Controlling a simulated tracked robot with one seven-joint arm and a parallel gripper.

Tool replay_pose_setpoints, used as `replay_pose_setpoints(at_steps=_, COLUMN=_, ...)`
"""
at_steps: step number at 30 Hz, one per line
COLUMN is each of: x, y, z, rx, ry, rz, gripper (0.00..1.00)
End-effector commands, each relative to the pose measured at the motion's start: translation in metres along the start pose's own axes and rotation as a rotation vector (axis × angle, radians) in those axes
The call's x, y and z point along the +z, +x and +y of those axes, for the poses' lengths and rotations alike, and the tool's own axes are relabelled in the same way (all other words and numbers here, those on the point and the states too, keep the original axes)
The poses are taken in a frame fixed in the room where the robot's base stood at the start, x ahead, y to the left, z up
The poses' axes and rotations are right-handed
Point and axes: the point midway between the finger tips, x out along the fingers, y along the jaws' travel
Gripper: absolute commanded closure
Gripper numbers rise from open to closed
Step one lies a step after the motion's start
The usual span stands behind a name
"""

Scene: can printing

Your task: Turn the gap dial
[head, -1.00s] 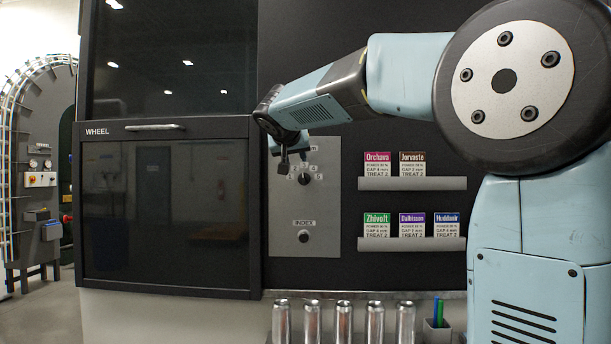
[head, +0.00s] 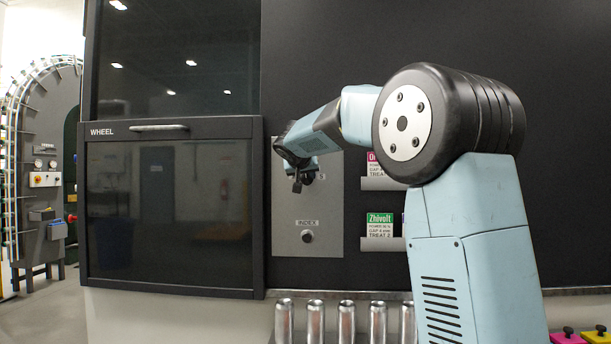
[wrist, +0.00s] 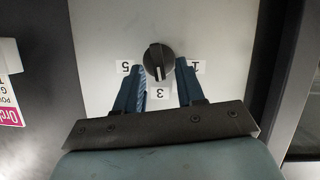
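The gap dial (wrist: 158,60) is a round black knob with a pale pointer line on the grey control panel (head: 331,215). The wrist view shows it upside down, with the pointer line towards the label 3 (wrist: 159,93). The labels 5 (wrist: 125,68) and 1 (wrist: 196,66) show at either side; 2 and 4 are hidden, apparently by my fingers. My gripper (wrist: 160,68) is open, one blue finger at each side of the dial. Touch cannot be told. In the head view my gripper (head: 297,186) is in front of the panel and partly covers the dial.
The INDEX knob (head: 307,237) is lower on the panel. Recipe cards, including Zhivolt (head: 380,226), stand right of it, partly behind my arm. The WHEEL cabinet (head: 170,215) is to the left. Several silver cans (head: 316,320) stand in a row below.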

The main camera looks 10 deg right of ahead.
Motion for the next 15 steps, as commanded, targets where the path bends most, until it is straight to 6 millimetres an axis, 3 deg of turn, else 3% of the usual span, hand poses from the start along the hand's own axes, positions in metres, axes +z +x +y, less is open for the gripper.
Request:
replay_pose_setpoints(at_steps=7, x=0.0000, y=0.0005, z=0.0003, rx=0.000, ry=0.000, rz=0.000, gripper=0.62)
replay_pose_setpoints(at_steps=15, x=0.0001, y=0.0003, z=0.0003, rx=0.001, ry=0.000, rz=0.000, gripper=0.88)
